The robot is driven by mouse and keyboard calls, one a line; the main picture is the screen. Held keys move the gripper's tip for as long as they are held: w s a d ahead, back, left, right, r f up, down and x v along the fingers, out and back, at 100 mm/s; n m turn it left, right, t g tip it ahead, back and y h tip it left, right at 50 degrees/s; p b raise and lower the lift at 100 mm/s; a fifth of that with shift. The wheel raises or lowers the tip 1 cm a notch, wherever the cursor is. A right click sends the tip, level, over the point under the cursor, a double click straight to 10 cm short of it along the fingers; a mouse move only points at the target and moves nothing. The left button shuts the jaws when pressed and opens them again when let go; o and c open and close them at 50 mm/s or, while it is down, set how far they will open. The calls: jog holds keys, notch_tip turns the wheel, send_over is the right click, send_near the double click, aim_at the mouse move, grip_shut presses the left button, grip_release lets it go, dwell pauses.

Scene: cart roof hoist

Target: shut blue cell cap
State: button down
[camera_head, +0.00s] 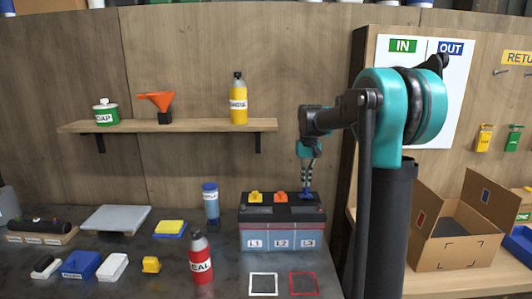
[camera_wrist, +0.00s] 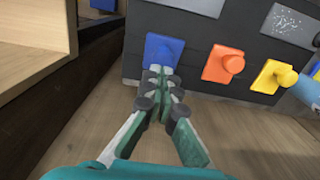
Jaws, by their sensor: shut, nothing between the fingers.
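A dark battery (camera_head: 282,222) with cells marked L1, L2 and L3 stands on the bench. The blue cell cap (camera_head: 306,195) is at the right end of its top, above L3. My gripper (camera_head: 307,187) points down over this cap, fingers shut and empty. In the wrist view the fingertips (camera_wrist: 160,78) overlap the lower part of the blue cap (camera_wrist: 162,48) and hide its knob. They look touching or very close; I cannot tell which. I also cannot tell whether the cap is fully seated.
An orange cap (camera_head: 280,197) and a yellow cap (camera_head: 256,197) sit left of the blue one. A red bottle (camera_head: 201,258) and a blue-capped bottle (camera_head: 211,201) stand left of the battery. A shelf (camera_head: 175,126) is behind; an open box (camera_head: 465,225) is at right.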

jog(key=shift+s+f, duration=0.35)
jog(key=shift+f, duration=0.1)
notch_tip(320, 180, up, 8)
dwell(0.9)
